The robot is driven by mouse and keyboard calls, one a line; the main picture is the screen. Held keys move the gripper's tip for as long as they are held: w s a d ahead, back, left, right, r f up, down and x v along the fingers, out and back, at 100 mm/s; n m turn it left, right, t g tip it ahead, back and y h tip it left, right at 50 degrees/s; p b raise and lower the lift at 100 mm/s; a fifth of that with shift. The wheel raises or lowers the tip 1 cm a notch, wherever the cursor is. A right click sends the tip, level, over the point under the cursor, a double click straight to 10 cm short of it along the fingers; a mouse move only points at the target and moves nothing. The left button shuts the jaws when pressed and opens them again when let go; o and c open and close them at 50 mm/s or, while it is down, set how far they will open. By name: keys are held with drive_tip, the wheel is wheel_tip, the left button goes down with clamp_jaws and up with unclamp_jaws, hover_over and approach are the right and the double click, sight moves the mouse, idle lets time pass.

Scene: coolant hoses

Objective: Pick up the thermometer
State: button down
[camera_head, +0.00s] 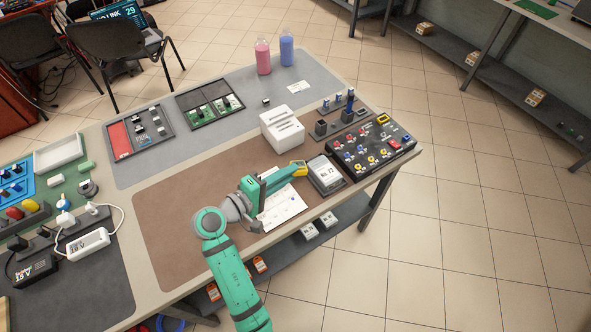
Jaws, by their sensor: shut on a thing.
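My gripper (289,173) reaches over the front part of the brown mat, above a white paper sheet. It is shut on a small yellow and dark thing (299,168), which I take to be the thermometer. Only its yellow end shows clearly; the fingers hide the rest. It is close to the left side of a grey device with a white label (326,174). I cannot tell whether it touches the device or the mat.
The white paper sheet (283,206) lies under my gripper. A white box-shaped device (282,129) stands behind it. A black panel with coloured knobs (371,148) is at the table's right end. Two bottles, pink (263,57) and blue (286,50), stand at the back. The brown mat (178,205) is clear at left.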

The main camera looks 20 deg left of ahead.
drive_tip(key=r+v, duration=0.1)
drive_tip(key=v, duration=0.7)
drive_tip(key=shift+w+d+r, duration=0.1)
drive_tip(key=shift+w, duration=0.05)
idle(0.4)
